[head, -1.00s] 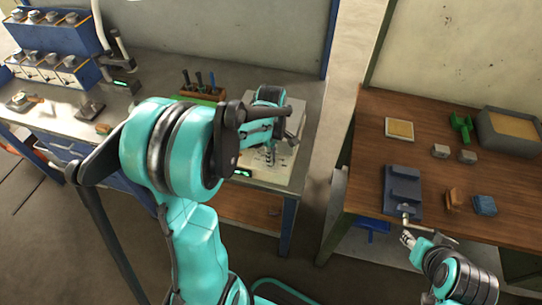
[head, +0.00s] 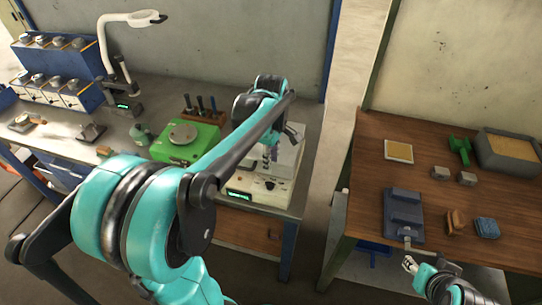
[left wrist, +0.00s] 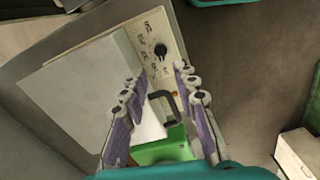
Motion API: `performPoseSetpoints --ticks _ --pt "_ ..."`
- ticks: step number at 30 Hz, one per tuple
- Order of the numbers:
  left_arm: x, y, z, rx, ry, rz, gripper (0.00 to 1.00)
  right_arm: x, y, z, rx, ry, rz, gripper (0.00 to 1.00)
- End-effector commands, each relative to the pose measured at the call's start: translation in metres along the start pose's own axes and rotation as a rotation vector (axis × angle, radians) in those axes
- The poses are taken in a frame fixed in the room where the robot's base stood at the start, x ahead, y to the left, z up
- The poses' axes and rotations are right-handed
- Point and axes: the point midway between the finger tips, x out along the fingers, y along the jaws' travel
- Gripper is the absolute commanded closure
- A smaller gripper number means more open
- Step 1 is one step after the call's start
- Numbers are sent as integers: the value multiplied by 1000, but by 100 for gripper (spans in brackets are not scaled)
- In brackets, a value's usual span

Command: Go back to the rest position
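My left arm reaches from the lower left across the head view to a white box-shaped unit (head: 287,160) with a control panel and green display. My left gripper (head: 268,152) hangs over this unit, partly hidden by its own arm. In the left wrist view, its two padded fingers (left wrist: 161,80) are apart with nothing gripped. A black handle (left wrist: 163,96) and a green surface (left wrist: 160,150) show beyond and between them. My right gripper (head: 408,262) is low at the right, close to the blue-grey vise (head: 404,212); its fingers are too small to judge.
A green scale (head: 186,142), a tool rack (head: 203,116), a lamp (head: 135,19) and blue boxes (head: 55,75) stand on the left bench. The wooden table (head: 360,190) holds a bin (head: 510,150), a green part (head: 459,148) and small blocks. A gap separates the benches.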

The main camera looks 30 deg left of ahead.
Motion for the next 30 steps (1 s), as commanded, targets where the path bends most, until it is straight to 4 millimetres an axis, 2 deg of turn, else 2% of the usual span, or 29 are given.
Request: performPoseSetpoints --ticks 6,23,26,30 --pt "-16 0 0 0 0 0 71 0 0 0 0 0 0 60" --pt "-16 -3 2 27 2 10 71 1 0 1 0 0 0 60" --pt "-15 -13 12 140 10 51 71 6 0 4 0 0 0 60" --pt "-7 -41 34 461 54 168 71 16 0 12 0 0 0 60"
